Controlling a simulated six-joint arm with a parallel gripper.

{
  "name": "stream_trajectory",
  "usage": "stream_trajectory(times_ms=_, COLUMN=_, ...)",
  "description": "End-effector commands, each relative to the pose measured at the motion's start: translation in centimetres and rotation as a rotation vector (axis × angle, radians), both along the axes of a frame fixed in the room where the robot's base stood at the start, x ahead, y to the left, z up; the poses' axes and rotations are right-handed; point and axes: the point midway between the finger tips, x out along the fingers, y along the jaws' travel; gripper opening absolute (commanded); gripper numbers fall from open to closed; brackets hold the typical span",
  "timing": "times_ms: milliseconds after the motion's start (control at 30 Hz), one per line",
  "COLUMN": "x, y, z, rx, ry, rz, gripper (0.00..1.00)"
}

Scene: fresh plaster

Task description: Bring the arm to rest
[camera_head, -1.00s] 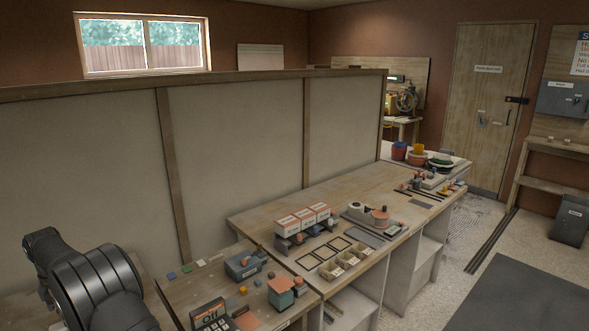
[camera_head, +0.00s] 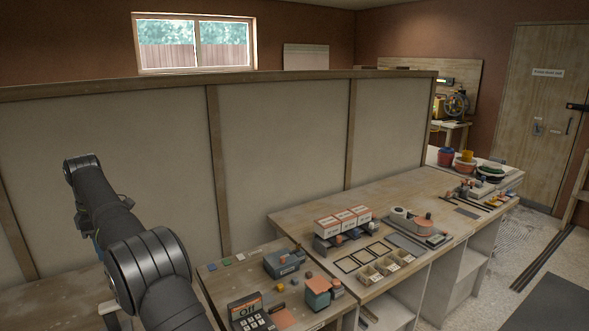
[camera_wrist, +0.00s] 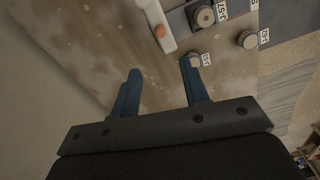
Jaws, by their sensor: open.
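My gripper (camera_wrist: 160,67) shows in the wrist view with its two dark blue fingers spread apart and nothing between them. Beyond the fingers is a worn brown wooden surface (camera_wrist: 95,50). The right fingertip overlaps a small round knob-like part in the picture; I cannot tell the distance between them. In the head view my dark arm (camera_head: 150,265) stands at the lower left, in front of the partition. The gripper itself is mostly hidden behind the arm there.
Round grey parts (camera_wrist: 247,39) with white tags and a pale bar with an orange-red spot (camera_wrist: 159,31) lie at the wrist view's top. The head view shows a partition (camera_head: 285,140), a near bench (camera_head: 222,282) with a keypad device (camera_head: 250,312), and a longer bench (camera_head: 300,212) with boxes and trays.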

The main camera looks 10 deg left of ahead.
Motion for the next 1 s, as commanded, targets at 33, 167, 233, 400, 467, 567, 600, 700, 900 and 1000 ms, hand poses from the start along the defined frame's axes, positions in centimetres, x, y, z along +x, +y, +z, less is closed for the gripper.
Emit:
stream_trajectory(times_ms=33, x=0.0, y=0.1, z=0.6, rx=0.002, ry=-0.001, rz=0.0, gripper=0.41)
stream_trajectory(times_ms=167, x=0.0, y=0.0, z=1.6, rx=-0.001, ry=0.001, rz=0.0, gripper=0.41)
stream_trajectory(times_ms=233, x=0.0, y=0.0, z=0.5, rx=-0.003, ry=0.002, rz=0.0, gripper=0.41)
stream_trajectory(times_ms=400, x=0.0, y=-0.1, z=-2.1, rx=-0.004, ry=0.002, rz=0.0, gripper=0.41)
stream_trajectory(times_ms=467, x=0.0, y=-0.1, z=-3.1, rx=-0.004, ry=0.002, rz=0.0, gripper=0.41)
stream_trajectory(times_ms=567, x=0.0, y=-0.1, z=-5.2, rx=-0.003, ry=0.001, rz=0.0, gripper=0.41)
stream_trajectory(times_ms=600, x=0.0, y=-0.1, z=-6.0, rx=-0.004, ry=0.002, rz=0.0, gripper=0.41)
stream_trajectory(times_ms=700, x=0.0, y=-0.1, z=-8.0, rx=-0.004, ry=0.002, rz=0.0, gripper=0.41)
stream_trajectory(times_ms=900, x=0.0, y=-0.1, z=-12.0, rx=-0.004, ry=0.002, rz=0.0, gripper=0.41)
stream_trajectory(times_ms=1000, x=0.0, y=-0.1, z=-14.1, rx=-0.004, ry=0.002, rz=0.0, gripper=0.41)
